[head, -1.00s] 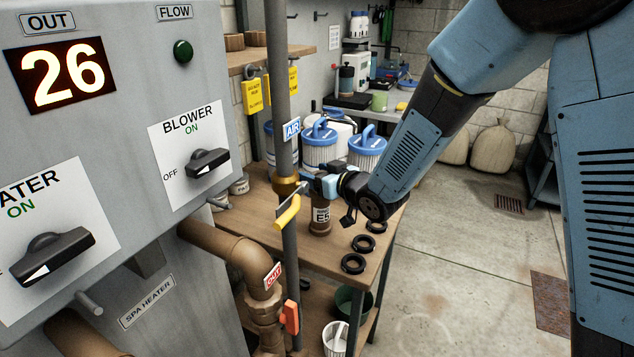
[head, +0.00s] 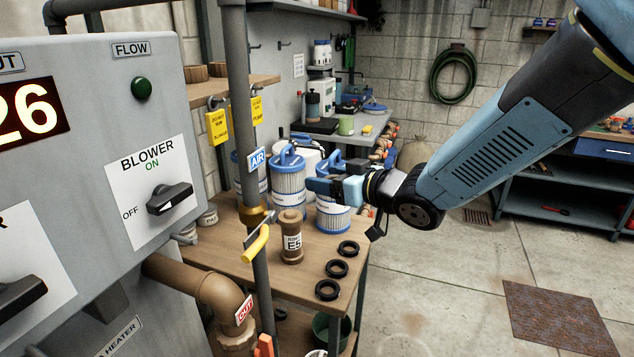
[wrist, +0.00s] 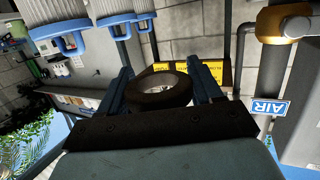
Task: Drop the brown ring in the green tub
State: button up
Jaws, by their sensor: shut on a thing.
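My gripper (head: 322,184) hangs above the back of the wooden table, in front of the blue-topped filter cartridges, in the head view. In the wrist view a dark brown ring (wrist: 160,92) sits between its two fingers, which are shut on it. The ring cannot be made out in the head view. A dark green tub (head: 322,327) stands low under the table's front right side, partly cut off by the picture's bottom edge and the table. My gripper is well above the tub and farther back.
Several black rings (head: 337,268) lie along the right of the wooden table (head: 305,250). A brown pipe piece marked E5 (head: 291,240) stands upright there. A grey upright pipe (head: 258,200) with a yellow handle (head: 255,245) rises left of my gripper.

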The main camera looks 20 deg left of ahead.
jog(key=shift+s+d+r, duration=0.15)
jog(key=shift+d, duration=0.2)
